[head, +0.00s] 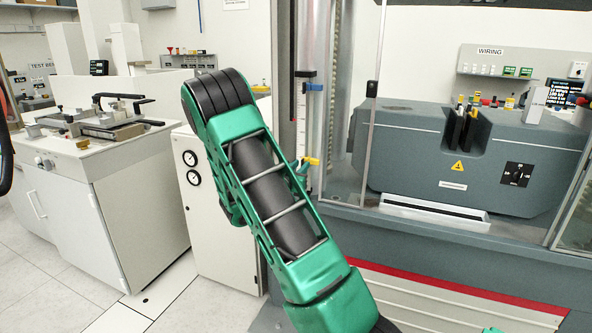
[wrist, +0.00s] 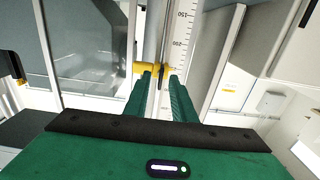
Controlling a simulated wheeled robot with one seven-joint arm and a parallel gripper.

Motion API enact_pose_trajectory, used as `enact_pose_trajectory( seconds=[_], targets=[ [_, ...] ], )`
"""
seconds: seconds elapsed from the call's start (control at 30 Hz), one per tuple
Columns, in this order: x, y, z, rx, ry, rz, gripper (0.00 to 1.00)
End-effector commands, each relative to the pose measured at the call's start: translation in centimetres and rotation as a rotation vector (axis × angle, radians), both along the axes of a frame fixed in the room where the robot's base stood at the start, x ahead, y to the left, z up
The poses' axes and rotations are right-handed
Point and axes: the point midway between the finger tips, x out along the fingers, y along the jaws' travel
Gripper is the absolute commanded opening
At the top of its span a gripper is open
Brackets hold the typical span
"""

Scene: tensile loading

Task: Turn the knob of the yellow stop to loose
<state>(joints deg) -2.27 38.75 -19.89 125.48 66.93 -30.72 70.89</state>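The yellow stop (head: 312,160) sits on the vertical scale column in the head view, largely hidden behind my arm. In the wrist view, a yellow cylindrical part of the stop (wrist: 147,69) shows just beyond the left fingertip, and a yellow pointer lies against the scale to the right. My gripper (wrist: 161,78) is open, its two green fingers apart with a pale gap between them. The fingertips are close to the stop; I cannot tell whether they touch it. The knob's setting cannot be read. In the head view my gripper is mostly hidden by the arm.
A blue-marked stop (head: 314,87) sits higher on the same column. The scale (wrist: 183,40) runs beside a thin rod. A clear guard panel (head: 368,130) and a grey machine housing (head: 420,150) stand to the right. A white cabinet with gauges (head: 200,195) stands left.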

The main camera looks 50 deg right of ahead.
Motion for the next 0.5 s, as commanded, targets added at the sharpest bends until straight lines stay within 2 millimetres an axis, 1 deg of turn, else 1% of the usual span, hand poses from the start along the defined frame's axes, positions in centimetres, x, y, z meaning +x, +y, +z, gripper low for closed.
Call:
enact_pose_trajectory(
  seconds=[0.07, 0.1, 0.2, 0.33, 0.37, 0.5],
  targets=[
    [0.0, 0.01, 0.0, 0.0, 0.0, 0.0, 0.23],
    [-0.01, 0.01, 0.0, 0.0, 0.0, 0.0, 0.21],
    [-0.02, 0.01, 0.0, 0.0, 0.0, 0.0, 0.0],
    [-0.04, 0.0, 0.0, 0.0, 0.001, -0.001, 0.0],
    [-0.05, 0.75, 0.0, -0.001, 0.002, -0.001, 0.0],
    [-0.12, -0.01, 0.01, -0.003, 0.007, -0.002, 0.0]
  ],
)
